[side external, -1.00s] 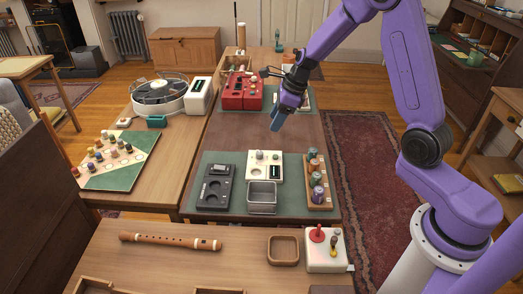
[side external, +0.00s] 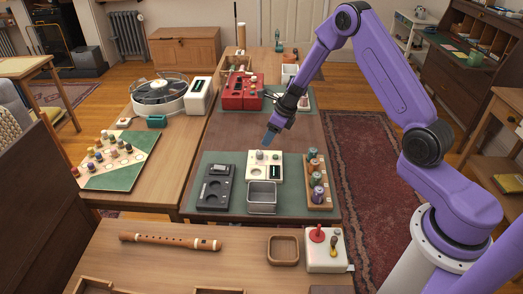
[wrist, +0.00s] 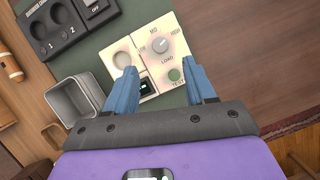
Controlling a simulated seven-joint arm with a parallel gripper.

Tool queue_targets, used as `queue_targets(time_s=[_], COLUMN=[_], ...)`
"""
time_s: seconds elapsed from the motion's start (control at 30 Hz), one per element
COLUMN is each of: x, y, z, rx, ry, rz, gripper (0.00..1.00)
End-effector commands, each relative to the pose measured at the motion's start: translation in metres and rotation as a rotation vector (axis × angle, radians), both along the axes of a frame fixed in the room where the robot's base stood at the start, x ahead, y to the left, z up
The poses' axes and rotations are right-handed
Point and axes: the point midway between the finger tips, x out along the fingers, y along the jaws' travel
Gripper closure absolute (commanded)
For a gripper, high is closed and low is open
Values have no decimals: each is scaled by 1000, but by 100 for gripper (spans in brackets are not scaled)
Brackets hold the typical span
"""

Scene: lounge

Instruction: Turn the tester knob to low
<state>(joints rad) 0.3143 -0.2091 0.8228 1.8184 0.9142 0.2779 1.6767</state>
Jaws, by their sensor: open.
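The tester (side external: 281,158) is a cream box on the green mat on the middle table. In the wrist view the tester (wrist: 128,45) shows a round light knob (wrist: 160,45) with MID and HIGH printed around it and LOAD below. I cannot tell where the knob points. A green TEST button (wrist: 174,75), a dark display (wrist: 145,88) and a round recess (wrist: 122,59) are on the same face. My gripper (side external: 268,140) is open and empty above the tester's back edge, apart from it. In the wrist view its fingers (wrist: 165,86) straddle the display and button side.
A grey metal bin (side external: 262,207) stands directly in front of the tester. A red unit (side external: 240,92) is farther back. The bare dark tabletop behind the mat is clear.

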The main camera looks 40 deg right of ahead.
Motion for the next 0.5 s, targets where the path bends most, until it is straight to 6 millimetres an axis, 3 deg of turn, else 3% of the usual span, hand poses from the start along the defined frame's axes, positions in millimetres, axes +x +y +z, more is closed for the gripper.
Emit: queue_targets(time_s=[0.5], x=[24], y=[13], z=[-65], rx=[1], ry=[0], rz=[0], gripper=[45])
